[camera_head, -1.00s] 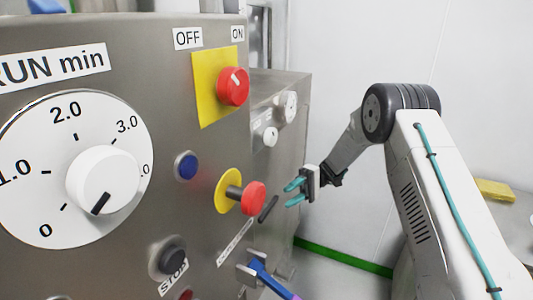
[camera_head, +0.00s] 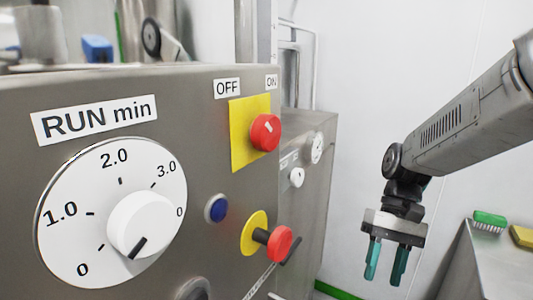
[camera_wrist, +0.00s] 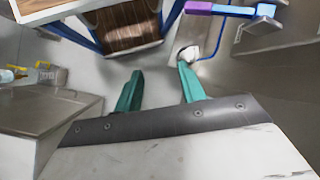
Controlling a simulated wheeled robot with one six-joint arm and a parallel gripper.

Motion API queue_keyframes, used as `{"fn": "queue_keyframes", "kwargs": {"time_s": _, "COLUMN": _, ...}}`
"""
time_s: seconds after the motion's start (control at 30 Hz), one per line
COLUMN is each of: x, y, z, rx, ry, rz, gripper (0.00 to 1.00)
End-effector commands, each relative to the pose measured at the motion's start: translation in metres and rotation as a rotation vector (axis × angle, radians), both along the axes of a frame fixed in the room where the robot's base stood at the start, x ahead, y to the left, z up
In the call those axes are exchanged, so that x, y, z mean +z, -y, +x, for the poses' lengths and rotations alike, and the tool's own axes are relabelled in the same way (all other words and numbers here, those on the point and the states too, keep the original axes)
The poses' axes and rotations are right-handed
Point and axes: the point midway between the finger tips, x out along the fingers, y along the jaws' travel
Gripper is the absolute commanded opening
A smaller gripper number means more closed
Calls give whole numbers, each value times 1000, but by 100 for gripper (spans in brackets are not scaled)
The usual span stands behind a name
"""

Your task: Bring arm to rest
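My gripper (camera_head: 386,262) hangs at the right of the head view, its two teal fingers pointing down. The fingers are apart with nothing between them. It is in the air to the right of the control panel (camera_head: 210,130), clear of it. In the wrist view my gripper (camera_wrist: 158,88) also shows its two fingers spread, with grey floor beyond them.
The panel carries a timer dial (camera_head: 70,225), a red OFF/ON knob (camera_head: 265,132), a blue button (camera_head: 216,208) and a red mushroom button (camera_head: 279,244). At the right, a steel table (camera_head: 485,265) holds a green brush (camera_head: 489,220) and a yellow item (camera_head: 523,236).

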Motion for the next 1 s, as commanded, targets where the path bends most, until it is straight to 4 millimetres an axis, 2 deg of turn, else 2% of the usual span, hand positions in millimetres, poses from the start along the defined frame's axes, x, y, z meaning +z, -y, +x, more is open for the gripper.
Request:
{"fn": "queue_keyframes", "kwargs": {"time_s": 0.03, "x": 9, "y": 4, "z": -13, "rx": -2, "ry": 42, "rz": -36, "gripper": 40}}
{"fn": "queue_keyframes", "kwargs": {"time_s": 0.2, "x": 26, "y": 19, "z": -52, "rx": -9, "ry": 169, "rz": -144, "gripper": 40}}
{"fn": "queue_keyframes", "kwargs": {"time_s": 0.6, "x": 51, "y": 42, "z": -129, "rx": 9, "ry": 470, "rz": -285, "gripper": 40}}
{"fn": "queue_keyframes", "kwargs": {"time_s": 0.73, "x": 61, "y": 41, "z": -140, "rx": 5, "ry": 539, "rz": -287, "gripper": 40}}
{"fn": "queue_keyframes", "kwargs": {"time_s": 1.0, "x": 71, "y": 40, "z": -144, "rx": 1, "ry": 591, "rz": -287, "gripper": 40}}
